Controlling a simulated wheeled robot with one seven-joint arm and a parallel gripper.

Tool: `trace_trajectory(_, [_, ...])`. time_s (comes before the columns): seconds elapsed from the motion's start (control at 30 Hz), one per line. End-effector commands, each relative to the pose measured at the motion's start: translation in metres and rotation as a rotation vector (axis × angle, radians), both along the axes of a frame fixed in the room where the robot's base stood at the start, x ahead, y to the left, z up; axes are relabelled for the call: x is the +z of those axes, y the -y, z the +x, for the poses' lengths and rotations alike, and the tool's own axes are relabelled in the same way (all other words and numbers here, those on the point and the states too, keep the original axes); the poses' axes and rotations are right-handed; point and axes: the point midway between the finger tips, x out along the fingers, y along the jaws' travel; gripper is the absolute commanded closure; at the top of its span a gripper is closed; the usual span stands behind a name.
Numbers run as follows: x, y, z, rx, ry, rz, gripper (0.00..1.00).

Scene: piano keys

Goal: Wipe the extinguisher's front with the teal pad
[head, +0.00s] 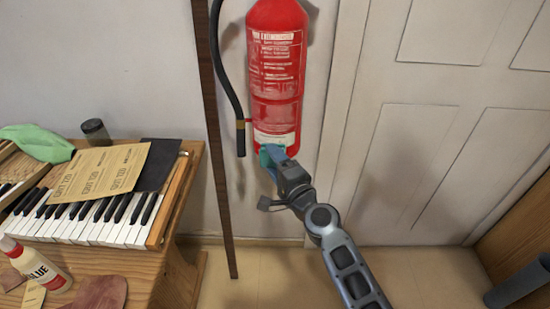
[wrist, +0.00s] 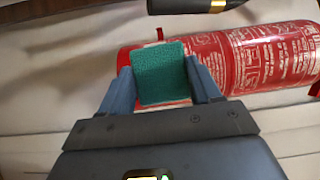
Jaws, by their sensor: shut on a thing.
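The red fire extinguisher (head: 276,75) hangs on the wall, upright, with white printed labels on its front. It also shows lying across the wrist view (wrist: 265,58). My gripper (wrist: 163,80) is shut on the teal pad (wrist: 161,73), which sits between its two fingers. In the head view my gripper (head: 279,162) is at the lower end of the extinguisher, with a bit of the teal pad (head: 268,153) showing beside it. The pad overlaps the lower front of the extinguisher; I cannot tell whether it touches.
A black hose (head: 228,75) hangs left of the extinguisher, near a dark upright strip (head: 215,130). A wooden bench (head: 120,268) at left bears piano keys (head: 80,222), a green cloth (head: 38,141), grit sheets (head: 98,172) and a glue bottle (head: 35,264). A panelled door (head: 420,140) stands at right.

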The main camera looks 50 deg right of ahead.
Motion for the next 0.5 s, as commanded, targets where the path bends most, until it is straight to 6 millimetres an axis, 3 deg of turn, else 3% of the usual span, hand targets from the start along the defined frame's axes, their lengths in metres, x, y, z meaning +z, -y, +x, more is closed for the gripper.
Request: trace_trajectory(0.5, [-0.001, -0.011, -0.008, 0.001, 0.0, 0.002, 0.66])
